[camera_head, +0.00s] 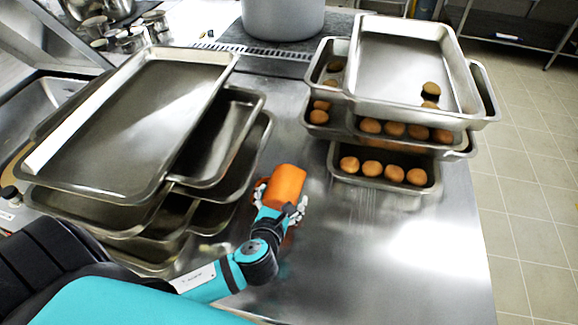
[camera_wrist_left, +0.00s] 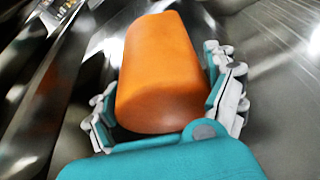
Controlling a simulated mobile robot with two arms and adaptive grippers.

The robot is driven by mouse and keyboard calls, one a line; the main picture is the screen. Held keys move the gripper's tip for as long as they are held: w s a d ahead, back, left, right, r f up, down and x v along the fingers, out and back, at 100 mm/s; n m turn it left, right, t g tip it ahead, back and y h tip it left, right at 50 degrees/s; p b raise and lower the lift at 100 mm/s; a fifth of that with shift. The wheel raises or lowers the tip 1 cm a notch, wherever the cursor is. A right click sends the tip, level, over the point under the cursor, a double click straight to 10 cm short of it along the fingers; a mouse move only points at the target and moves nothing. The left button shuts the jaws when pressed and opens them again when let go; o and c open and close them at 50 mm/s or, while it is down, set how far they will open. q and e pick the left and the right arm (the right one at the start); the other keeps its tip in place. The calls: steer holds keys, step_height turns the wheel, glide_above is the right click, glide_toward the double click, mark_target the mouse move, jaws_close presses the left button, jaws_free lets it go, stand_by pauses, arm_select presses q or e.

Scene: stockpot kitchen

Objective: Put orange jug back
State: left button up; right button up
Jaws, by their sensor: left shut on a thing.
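The orange jug (camera_head: 286,184) is at the middle of the steel counter in the head view. My left gripper (camera_head: 280,203) is shut around it, with a finger on each side. In the left wrist view the jug (camera_wrist_left: 160,70) fills the space between the fingers of the gripper (camera_wrist_left: 168,105). Whether the jug's base touches the counter cannot be told. My right gripper is not in view.
Stacked empty trays (camera_head: 130,120) stand close on the left. Stacked trays with brown round items (camera_head: 385,170) stand at the right. A large pot (camera_head: 283,18) is at the back. The counter (camera_head: 400,255) is clear at the front right.

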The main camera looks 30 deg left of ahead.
mark_target(285, 180)
arm_select(q)
steer(key=w, duration=0.1)
steer(key=w+a, duration=0.1)
steer(key=w, duration=0.3)
steer(key=shift+a+r+p, duration=0.2)
steer(key=shift+a+p, duration=0.1)
steer(key=shift+p, duration=0.1)
steer(key=w, duration=0.2)
steer(key=w+a, duration=0.1)
steer(key=w, duration=0.2)
steer(key=shift+w+a+f+p, duration=0.2)
steer(key=shift+w+a+p, duration=0.15)
steer(key=shift+w+f, duration=0.1)
steer(key=shift+f, duration=0.1)
step_height(285, 180, down, 2)
steer(key=shift+f, duration=0.6)
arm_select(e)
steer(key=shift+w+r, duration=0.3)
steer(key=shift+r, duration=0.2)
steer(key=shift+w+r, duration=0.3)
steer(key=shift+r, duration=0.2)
arm_select(q)
steer(key=o, duration=1.3)
steer(key=shift+f, duration=0.1)
steer(key=shift+o, duration=0.2)
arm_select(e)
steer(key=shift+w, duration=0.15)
